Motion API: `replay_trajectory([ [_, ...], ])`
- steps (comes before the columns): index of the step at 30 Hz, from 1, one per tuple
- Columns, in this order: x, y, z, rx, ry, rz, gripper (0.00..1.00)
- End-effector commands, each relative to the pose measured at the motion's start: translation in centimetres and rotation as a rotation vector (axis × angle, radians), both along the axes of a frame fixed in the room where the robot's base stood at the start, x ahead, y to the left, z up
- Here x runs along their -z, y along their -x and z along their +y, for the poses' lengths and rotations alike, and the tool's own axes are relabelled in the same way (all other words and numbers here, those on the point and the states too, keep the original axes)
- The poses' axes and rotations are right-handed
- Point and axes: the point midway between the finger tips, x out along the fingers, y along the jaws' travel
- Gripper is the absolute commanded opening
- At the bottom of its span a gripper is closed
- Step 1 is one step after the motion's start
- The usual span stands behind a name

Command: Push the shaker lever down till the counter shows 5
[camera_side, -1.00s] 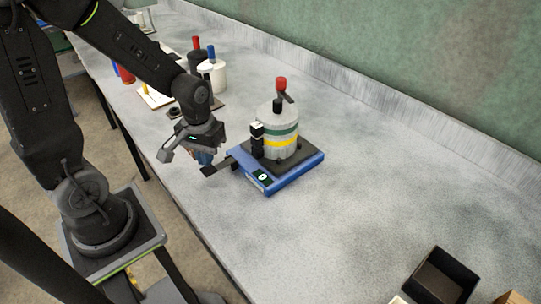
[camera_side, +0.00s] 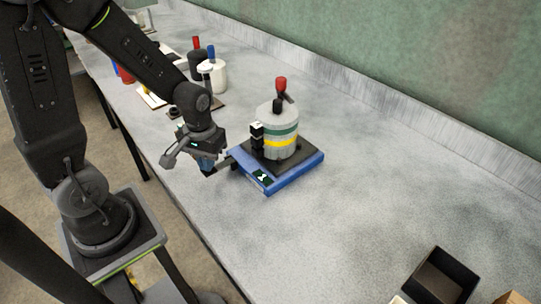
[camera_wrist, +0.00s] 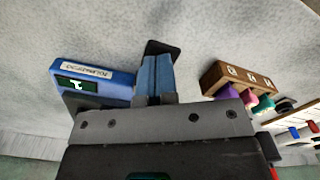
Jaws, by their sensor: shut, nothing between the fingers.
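The shaker has a blue base (camera_side: 290,178) and carries a grey canister (camera_side: 278,143) with green and yellow bands. Its counter (camera_side: 262,177) is on the front face; in the wrist view the counter (camera_wrist: 77,84) appears to show 1. The black lever (camera_side: 225,163) sticks out to the left of the base. Its dark end pad (camera_wrist: 160,47) shows past my fingertips in the wrist view. My gripper (camera_side: 207,166) is shut and empty, pointing down at the lever's pad. The blue fingers (camera_wrist: 156,70) seem to touch the pad; the contact itself is hidden.
Behind my gripper stand a white bottle with a blue cap (camera_side: 211,76) and a black one with a red cap (camera_side: 197,62). A wooden rack with coloured items (camera_wrist: 238,78) shows in the wrist view. An open black box (camera_side: 440,275) lies lower right. The bench centre is clear.

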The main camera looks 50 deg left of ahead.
Motion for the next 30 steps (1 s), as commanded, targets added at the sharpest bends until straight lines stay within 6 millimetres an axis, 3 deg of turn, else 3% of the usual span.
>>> replay_trajectory([
  [13, -4.2, 0.0, 0.0, 0.0, -0.001, -0.003, 0.0],
  [30, -4.5, 0.0, 0.0, 0.0, 0.0, 0.0, 0.0],
])
